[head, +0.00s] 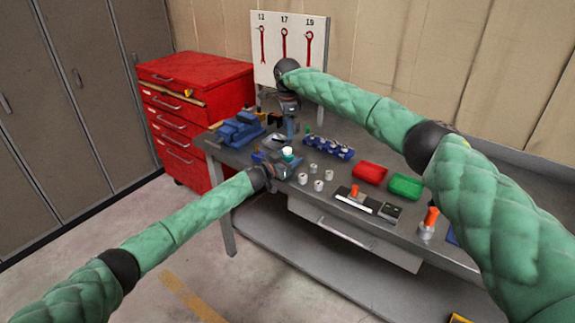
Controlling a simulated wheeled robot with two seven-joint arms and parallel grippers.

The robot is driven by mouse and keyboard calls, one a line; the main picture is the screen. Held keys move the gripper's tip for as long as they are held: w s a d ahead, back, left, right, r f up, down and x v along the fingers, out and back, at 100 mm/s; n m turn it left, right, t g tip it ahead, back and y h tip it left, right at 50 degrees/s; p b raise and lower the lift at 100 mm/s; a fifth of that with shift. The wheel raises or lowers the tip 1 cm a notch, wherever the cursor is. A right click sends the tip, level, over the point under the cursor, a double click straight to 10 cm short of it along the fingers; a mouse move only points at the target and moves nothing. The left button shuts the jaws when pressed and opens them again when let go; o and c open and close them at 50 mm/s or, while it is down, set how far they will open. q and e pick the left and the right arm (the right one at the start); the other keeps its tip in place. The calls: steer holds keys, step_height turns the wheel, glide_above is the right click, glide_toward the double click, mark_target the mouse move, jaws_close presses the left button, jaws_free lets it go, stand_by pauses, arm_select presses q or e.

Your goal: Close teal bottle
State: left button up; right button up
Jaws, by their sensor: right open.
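The teal bottle (289,159) is at the front left of the grey workbench, small in the head view, with a white top (287,151). My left gripper (286,167) comes in low from the left and appears shut around the bottle, hiding its lower part. The bottle looks upright; whether it touches the bench is hidden. My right gripper (290,137) is open and points down just above and behind the white top. It looks empty. Whether the white top is seated on the bottle is too small to tell.
Several small grey cylinders (318,185) stand right of the bottle. A red tool cabinet (195,75) stands behind at left.

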arm_select(q)
steer(key=shift+o, duration=0.9)
steer(key=shift+s+a+f, duration=0.1)
steer(key=shift+s+a, duration=0.2)
steer(key=shift+a, duration=0.05)
arm_select(e)
steer(key=shift+f, duration=0.2)
arm_select(q)
steer(key=b+v, duration=0.1)
steer(key=v, duration=0.4)
steer(key=shift+a+b, duration=0.1)
steer(key=shift+b, duration=0.3)
arm_select(e)
steer(key=shift+f, duration=0.7)
arm_select(q)
steer(key=shift+v, duration=0.85)
arm_select(e)
steer(key=shift+f, duration=0.15)
arm_select(q)
steer(key=shift+s, duration=0.1)
